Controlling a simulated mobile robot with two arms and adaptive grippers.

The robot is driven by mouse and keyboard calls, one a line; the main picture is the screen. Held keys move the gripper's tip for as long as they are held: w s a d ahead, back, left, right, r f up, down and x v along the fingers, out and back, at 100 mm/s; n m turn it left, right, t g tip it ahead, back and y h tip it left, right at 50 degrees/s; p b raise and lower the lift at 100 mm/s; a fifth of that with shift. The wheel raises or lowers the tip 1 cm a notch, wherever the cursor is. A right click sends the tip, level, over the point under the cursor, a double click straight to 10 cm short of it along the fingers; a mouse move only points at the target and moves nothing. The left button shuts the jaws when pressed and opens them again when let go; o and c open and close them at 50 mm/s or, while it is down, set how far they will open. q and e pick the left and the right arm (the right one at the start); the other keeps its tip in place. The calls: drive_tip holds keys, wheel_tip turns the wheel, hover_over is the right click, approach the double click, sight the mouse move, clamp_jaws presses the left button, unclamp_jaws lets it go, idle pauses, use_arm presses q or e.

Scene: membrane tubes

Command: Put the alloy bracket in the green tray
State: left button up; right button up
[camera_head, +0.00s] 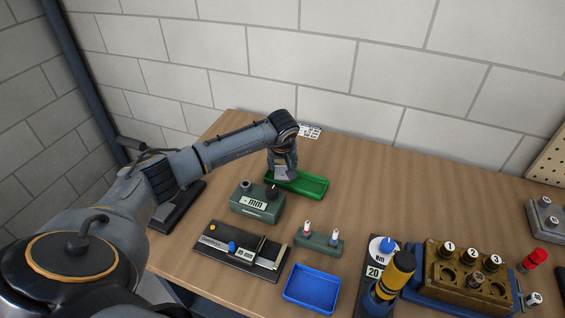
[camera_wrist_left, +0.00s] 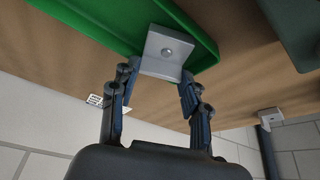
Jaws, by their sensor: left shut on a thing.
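The green tray (camera_head: 314,187) lies near the back edge of the table in the head view. My left gripper (camera_head: 284,174) points down at the tray's left part and covers some of it. In the left wrist view my left gripper (camera_wrist_left: 157,82) is shut on the alloy bracket (camera_wrist_left: 168,48), a pale grey angled piece with a round hole. The bracket overlaps the edge of the green tray (camera_wrist_left: 205,47) in that view. I cannot tell whether it touches the tray floor. In the head view the bracket is hidden or too small to make out. My right gripper is not in view.
A green gauge block (camera_head: 257,203) stands just in front of the tray, with a black measuring fixture (camera_head: 235,252) nearer. A small two-post stand (camera_head: 320,240), a blue tray (camera_head: 312,288) and a brass block (camera_head: 463,278) are further forward. Table right of the green tray is clear.

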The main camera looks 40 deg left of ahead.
use_arm(q)
drive_tip(key=shift+f, duration=0.2)
drive_tip(key=o, duration=1.1)
drive_tip(key=shift+r, duration=0.1)
drive_tip(key=shift+o, duration=0.8)
drive_tip(key=shift+r, duration=0.5)
drive_tip(key=b+v, duration=0.3)
drive_tip(key=v, duration=0.8)
